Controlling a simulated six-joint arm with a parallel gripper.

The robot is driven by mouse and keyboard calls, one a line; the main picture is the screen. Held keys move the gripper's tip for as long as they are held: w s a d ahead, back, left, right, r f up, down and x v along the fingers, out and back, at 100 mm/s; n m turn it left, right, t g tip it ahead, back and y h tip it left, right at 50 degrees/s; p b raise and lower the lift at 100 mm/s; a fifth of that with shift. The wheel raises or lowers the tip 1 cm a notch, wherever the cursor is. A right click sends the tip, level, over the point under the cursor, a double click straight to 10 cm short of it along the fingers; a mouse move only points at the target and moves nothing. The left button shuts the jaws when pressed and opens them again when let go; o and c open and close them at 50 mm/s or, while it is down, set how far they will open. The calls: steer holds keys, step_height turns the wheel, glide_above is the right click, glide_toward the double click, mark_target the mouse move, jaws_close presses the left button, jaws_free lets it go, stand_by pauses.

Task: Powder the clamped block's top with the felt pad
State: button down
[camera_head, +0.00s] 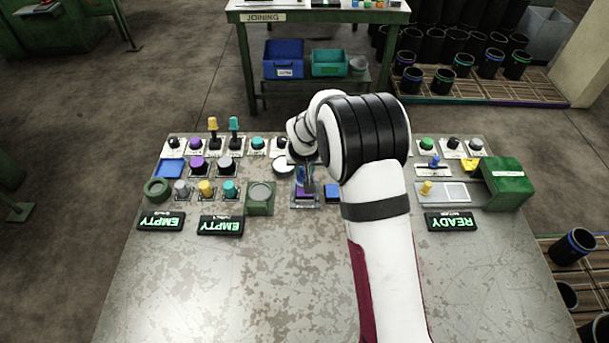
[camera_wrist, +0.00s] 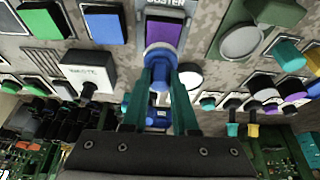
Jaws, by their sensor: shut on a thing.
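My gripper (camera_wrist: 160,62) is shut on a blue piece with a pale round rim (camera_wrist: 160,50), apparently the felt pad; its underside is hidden. In the head view my gripper (camera_head: 303,172) is mostly covered by my arm. A block with a flat purple top (camera_wrist: 165,33) sits in a grey holder just beyond the held piece in the wrist view, and seems to be the clamped block. In the head view the purple block (camera_head: 304,191) shows below the gripper. I cannot tell whether the pad touches it. No powder is discernible on its top.
A blue block (camera_head: 332,192) stands right of the purple one, and a green box with a round grey top (camera_head: 260,196) stands left. A pale disc (camera_head: 283,166) lies behind. Several coloured knobs line the back. The table's front (camera_head: 260,285) is clear.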

steer(key=shift+w, duration=0.85)
steer(key=shift+f, duration=0.15)
steer(key=shift+r, duration=3.4)
steer(key=shift+f, duration=0.1)
steer(key=shift+s+f, duration=0.1)
steer(key=shift+f, duration=3.85)
steer(key=shift+s+f, duration=0.1)
steer(key=shift+s, duration=2.9)
steer(key=shift+w, duration=2.9)
steer(key=shift+w+r, duration=0.2)
steer(key=shift+r, duration=3.95)
